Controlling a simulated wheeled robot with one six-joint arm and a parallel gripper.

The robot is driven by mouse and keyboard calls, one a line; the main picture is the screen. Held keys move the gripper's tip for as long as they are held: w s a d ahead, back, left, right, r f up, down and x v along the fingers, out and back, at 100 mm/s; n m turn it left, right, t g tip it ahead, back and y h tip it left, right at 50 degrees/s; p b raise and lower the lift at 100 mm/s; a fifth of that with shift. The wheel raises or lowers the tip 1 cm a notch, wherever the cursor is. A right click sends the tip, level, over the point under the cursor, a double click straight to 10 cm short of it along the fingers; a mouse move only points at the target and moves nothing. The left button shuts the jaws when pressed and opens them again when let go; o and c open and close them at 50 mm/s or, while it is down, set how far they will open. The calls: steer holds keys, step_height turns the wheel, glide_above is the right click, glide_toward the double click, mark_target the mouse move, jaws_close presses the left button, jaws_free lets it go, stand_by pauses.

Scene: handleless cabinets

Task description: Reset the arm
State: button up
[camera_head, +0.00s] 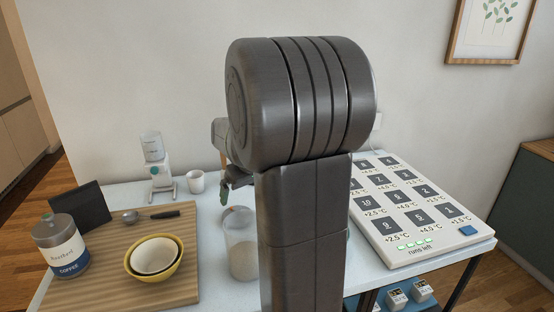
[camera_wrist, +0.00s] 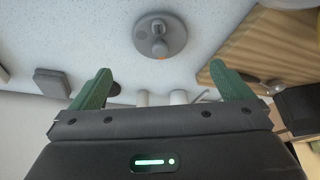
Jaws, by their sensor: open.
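My gripper (camera_wrist: 162,92) shows in the wrist view with its two green fingers spread wide and nothing between them. In the head view my arm stands upright in the middle and hides part of the table, and my gripper (camera_head: 226,190) is partly visible left of it, above the table. Beyond the fingers in the wrist view is a round grey device (camera_wrist: 160,36) with a knob and a small orange light.
The white table (camera_head: 205,215) carries a wooden board (camera_head: 115,290) with a coffee jar (camera_head: 62,248), nested bowls (camera_head: 154,257) and a spoon. A clear container (camera_head: 241,250), a white cup (camera_head: 196,181) and a small appliance (camera_head: 158,165) stand nearby. A numbered panel (camera_head: 415,215) lies right of my arm.

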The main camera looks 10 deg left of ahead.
mark_target(238, 209)
steer(key=x, duration=1.1)
steer(key=shift+w+a, duration=0.1)
steer(key=shift+w, duration=0.05)
steer(key=shift+r, duration=0.95)
